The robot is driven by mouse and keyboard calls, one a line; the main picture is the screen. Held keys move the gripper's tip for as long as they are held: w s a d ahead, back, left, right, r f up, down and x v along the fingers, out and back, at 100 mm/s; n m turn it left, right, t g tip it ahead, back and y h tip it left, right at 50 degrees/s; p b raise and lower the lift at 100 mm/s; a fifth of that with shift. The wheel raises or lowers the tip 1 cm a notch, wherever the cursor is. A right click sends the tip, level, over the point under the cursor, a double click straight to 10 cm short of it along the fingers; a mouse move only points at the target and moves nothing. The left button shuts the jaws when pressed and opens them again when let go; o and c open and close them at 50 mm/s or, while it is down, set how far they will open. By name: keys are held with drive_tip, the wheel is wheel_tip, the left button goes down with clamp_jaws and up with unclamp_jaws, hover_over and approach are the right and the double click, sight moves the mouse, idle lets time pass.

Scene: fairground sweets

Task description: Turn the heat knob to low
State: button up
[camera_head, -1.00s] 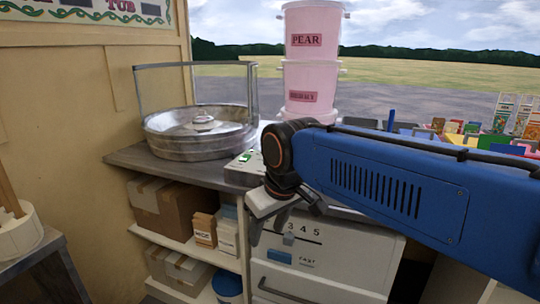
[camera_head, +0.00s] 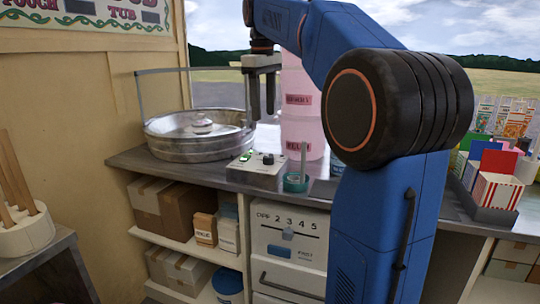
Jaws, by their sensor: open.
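A light grey control box (camera_head: 246,176) sits on the counter in front of the metal candy floss pan (camera_head: 190,147). On its top are a small dark round knob (camera_head: 268,158) and a green-lit switch (camera_head: 246,156). Which way the knob points is too small to tell, and no low mark can be read. My gripper (camera_head: 262,115) hangs above and behind the box, fingers pointing down, open and empty. It is clear of the knob.
A teal holder with an upright stick (camera_head: 296,182) stands just right of the box. Pink tubs (camera_head: 300,105) stand behind. The white cabinet below has a slider (camera_head: 288,234) marked OFF to 5. Striped cartons (camera_head: 494,190) sit at the right.

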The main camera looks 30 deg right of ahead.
sight(268, 156)
drive_tip(key=shift+g, duration=0.3)
drive_tip(key=d+f, duration=0.1)
drive_tip(key=f, duration=0.4)
drive_tip(key=w+d+f, duration=0.1)
drive_tip(key=f, duration=0.4)
drive_tip(key=w+d+f, duration=0.1)
drive_tip(key=f, duration=0.4)
drive_tip(key=shift+w+f, duration=0.1)
drive_tip(key=shift+f, duration=0.2)
drive_tip(key=c, duration=1.1)
